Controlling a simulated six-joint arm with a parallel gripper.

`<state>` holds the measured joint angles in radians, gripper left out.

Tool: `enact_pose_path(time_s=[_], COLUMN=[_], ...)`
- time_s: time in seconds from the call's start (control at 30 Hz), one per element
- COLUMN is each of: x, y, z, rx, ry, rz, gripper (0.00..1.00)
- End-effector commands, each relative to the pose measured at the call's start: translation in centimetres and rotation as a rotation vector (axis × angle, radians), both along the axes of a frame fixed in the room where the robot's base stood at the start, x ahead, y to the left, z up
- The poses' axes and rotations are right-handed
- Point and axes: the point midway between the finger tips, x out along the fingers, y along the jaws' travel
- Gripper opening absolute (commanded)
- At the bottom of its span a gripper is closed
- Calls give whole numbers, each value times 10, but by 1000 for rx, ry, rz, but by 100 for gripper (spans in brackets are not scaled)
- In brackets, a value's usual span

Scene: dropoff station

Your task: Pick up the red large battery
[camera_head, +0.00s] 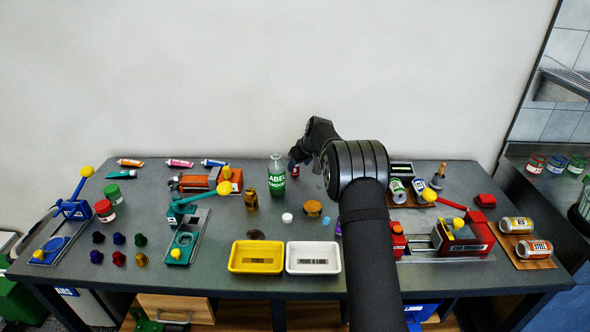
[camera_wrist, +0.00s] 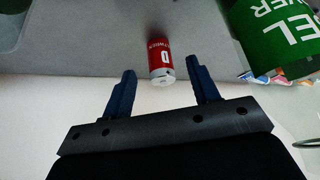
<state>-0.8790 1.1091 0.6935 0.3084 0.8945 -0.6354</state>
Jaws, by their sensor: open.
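The red large battery (camera_wrist: 159,56), a red cylinder with white lettering and a pale end, stands out in the wrist view. It lies between the lines of my two dark blue fingers, at about the height of their tips. My gripper (camera_wrist: 168,75) is open, with clear space on both sides of the battery.
A green label remover bottle (camera_head: 277,178) stands close to the left of my gripper; it also shows at the upper right in the wrist view (camera_wrist: 280,35). A brown bottle (camera_head: 250,200) stands farther left. Yellow (camera_head: 232,267) and white (camera_head: 290,267) trays sit at the front.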

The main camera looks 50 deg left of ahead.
Motion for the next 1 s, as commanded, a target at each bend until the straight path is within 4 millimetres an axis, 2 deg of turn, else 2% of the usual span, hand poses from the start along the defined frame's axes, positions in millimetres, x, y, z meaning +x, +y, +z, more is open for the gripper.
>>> enact_pose_path(time_s=[0.4,0.77,0.87,1.0], x=[7,8,8,8], y=[30,33,33,33], z=[-33,-39,-39,-39], rx=[-2,-1,-1,-1], ry=[0,0,0,0], rz=[0,-1,-1,-1], gripper=[55,55,39,12])
